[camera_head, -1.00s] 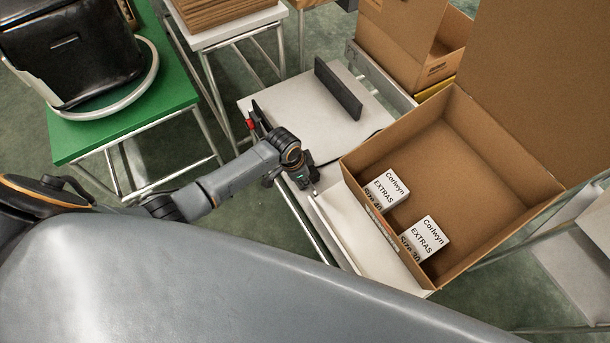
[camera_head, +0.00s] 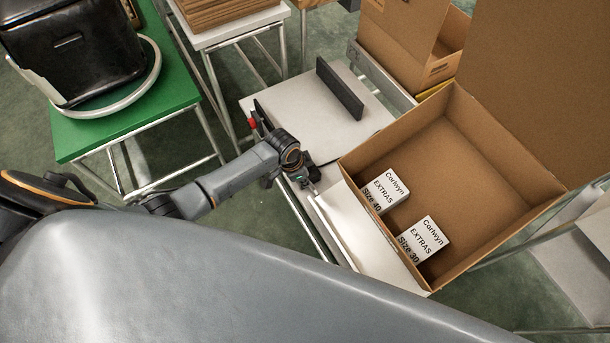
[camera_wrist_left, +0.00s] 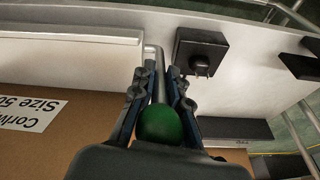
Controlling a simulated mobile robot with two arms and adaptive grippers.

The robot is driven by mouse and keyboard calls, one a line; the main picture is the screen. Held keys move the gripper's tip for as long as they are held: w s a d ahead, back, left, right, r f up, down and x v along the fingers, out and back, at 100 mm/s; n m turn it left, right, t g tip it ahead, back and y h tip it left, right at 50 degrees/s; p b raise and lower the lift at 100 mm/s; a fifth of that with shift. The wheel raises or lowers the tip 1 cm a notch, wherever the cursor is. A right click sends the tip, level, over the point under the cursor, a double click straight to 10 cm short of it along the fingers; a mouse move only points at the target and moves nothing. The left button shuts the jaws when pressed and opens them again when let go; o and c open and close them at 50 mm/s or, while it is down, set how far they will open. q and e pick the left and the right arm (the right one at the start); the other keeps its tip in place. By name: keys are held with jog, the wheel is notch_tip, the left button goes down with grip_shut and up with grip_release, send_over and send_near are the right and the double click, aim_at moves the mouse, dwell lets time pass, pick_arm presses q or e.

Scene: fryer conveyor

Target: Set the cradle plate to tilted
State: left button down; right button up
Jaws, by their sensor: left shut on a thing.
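The cradle plate (camera_head: 362,232) seems to be the white plate along the near left side of the large open carton (camera_head: 505,175). Its tilt is hard to judge, and the carton hides most of it. What seems to be this plate shows at the upper left in the left wrist view (camera_wrist_left: 70,40). A metal lever with a green knob (camera_wrist_left: 160,124) stands beside it. My left gripper (camera_head: 309,181) is at the carton's left corner. In the wrist view its fingers (camera_wrist_left: 160,95) are shut around the lever, above the knob. My right gripper is not in view.
The carton holds two white Corlwyn boxes (camera_head: 425,238). A dark block with a pin (camera_wrist_left: 200,52) sits close beside the lever. A white table with a dark upright bar (camera_head: 340,88) lies behind my gripper. A green table (camera_head: 130,120) stands at the left.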

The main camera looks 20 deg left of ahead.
pick_arm(q)
jog(key=shift+s+a+f, duration=0.4)
jog(key=shift+s+a, duration=0.05)
jog(key=shift+s, duration=0.05)
jog(key=c, duration=1.3)
grip_release()
jog(key=shift+r, duration=0.1)
jog(key=shift+c, duration=0.2)
jog(key=shift+r, duration=0.1)
jog(key=shift+w+d+r, duration=0.1)
jog(key=shift+w+d, duration=0.05)
jog(key=v, duration=1.2)
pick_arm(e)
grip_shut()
